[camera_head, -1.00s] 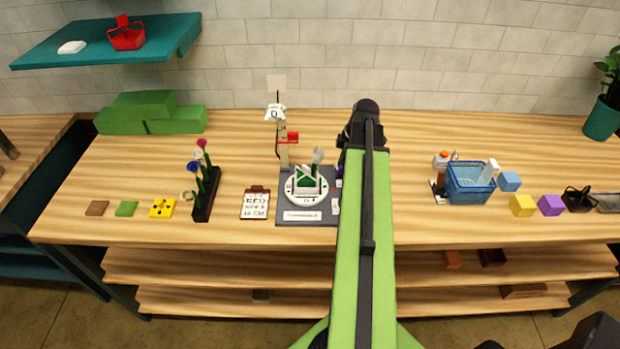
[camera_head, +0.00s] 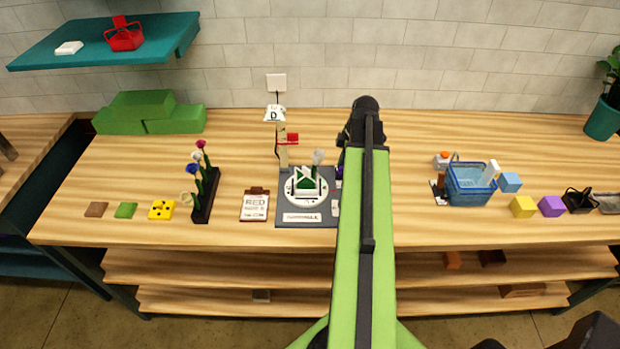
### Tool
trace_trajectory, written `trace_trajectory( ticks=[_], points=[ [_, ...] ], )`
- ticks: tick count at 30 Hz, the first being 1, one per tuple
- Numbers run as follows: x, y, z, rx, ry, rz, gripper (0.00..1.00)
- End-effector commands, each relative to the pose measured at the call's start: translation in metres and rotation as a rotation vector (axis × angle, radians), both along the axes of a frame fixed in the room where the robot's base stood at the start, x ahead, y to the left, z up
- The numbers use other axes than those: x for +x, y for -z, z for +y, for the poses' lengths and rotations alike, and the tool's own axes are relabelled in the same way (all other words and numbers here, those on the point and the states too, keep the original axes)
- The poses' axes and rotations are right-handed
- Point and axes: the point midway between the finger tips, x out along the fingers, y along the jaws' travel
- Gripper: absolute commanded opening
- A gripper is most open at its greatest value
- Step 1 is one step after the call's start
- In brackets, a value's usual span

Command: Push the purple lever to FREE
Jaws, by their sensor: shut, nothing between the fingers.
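The bouquet station is a dark grey base (camera_head: 292,216) on the workbench, with a white round dial (camera_head: 299,201) and a green-and-white holder (camera_head: 307,182) on it. A small purple part (camera_head: 339,183), likely the lever, shows at the right edge of the base, mostly hidden by my green arm. Its setting cannot be read. My gripper (camera_head: 343,141) is at the far end of my arm, just above and right of the station; its fingers are shut and hold nothing. Whether it touches the purple part cannot be told.
A clipboard (camera_head: 255,205) and a flower rack (camera_head: 206,198) are on the left. A blue basket (camera_head: 471,186) and several blocks stand on the right. The bench between my arm and the basket is clear.

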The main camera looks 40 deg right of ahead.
Motion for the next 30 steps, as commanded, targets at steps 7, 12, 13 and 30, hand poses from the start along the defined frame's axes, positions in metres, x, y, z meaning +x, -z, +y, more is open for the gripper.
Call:
trace_trajectory(
  ticks=[7,12,13,30],
  points=[
    [-0.029,-0.023,0.026,0.096,-0.022,0.101,0.00],
    [-0.028,-0.039,0.026,0.097,-0.023,0.100,0.00],
    [-0.028,-0.042,0.027,0.097,-0.024,0.100,0.00],
    [-0.023,-0.060,0.024,0.096,-0.027,0.093,0.00]
  ],
)
